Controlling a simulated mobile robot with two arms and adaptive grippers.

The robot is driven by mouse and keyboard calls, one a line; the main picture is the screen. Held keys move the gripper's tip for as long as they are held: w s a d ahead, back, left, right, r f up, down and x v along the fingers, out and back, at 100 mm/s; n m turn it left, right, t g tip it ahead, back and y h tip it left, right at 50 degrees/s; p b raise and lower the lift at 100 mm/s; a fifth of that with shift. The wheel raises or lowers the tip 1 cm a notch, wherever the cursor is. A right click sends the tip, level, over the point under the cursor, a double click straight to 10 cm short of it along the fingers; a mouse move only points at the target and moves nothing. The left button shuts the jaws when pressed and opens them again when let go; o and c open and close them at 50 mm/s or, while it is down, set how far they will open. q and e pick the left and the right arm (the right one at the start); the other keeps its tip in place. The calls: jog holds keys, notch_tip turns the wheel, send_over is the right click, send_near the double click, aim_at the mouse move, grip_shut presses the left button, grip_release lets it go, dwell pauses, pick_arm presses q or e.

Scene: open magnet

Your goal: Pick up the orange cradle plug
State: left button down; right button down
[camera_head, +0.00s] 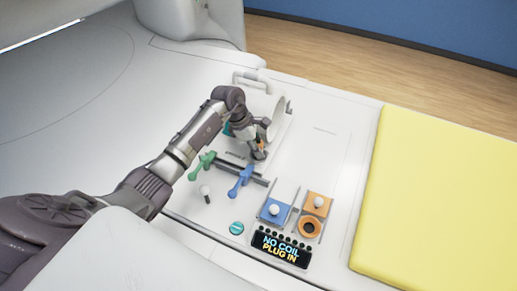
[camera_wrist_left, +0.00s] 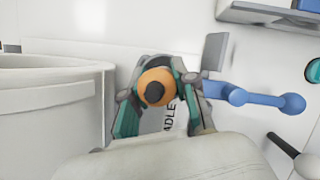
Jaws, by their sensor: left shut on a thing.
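The orange cradle plug (camera_wrist_left: 155,80) shows in the left wrist view as a round orange body with a dark centre. My left gripper (camera_wrist_left: 157,100) has its teal-lined fingers on both sides of the plug and is shut on it. In the head view, my left gripper (camera_head: 258,151) is over the white panel beside the white cylinder, with a small orange part of the plug (camera_head: 261,144) showing. Lettering ending in "ADLE" is partly visible below the plug in the wrist view. I cannot tell whether the plug is clear of the panel. My right gripper is in neither view.
A white hollow cylinder (camera_head: 277,122) stands close beside the gripper. A green handle (camera_head: 203,163) and a blue handle (camera_head: 240,181) lie nearer.

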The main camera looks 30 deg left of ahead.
aim_at(260, 139)
pick_arm(q)
jog(key=shift+r, duration=0.1)
jog(key=r+b, duration=0.2)
jog(key=r, duration=0.2)
jog(key=shift+d+b, duration=0.2)
jog(key=shift+b, duration=0.1)
jog(key=d+r+b, duration=0.3)
jog(key=d+r, duration=0.4)
jog(key=d, duration=0.4)
jog(key=shift+s+d+b, duration=0.15)
jog(key=shift+s+b, duration=0.1)
jog(key=shift+b, duration=0.1)
jog(key=shift+f, duration=0.1)
notch_tip(260, 139, up, 2)
jog(key=shift+r+p, duration=0.1)
jog(key=shift+p, duration=0.45)
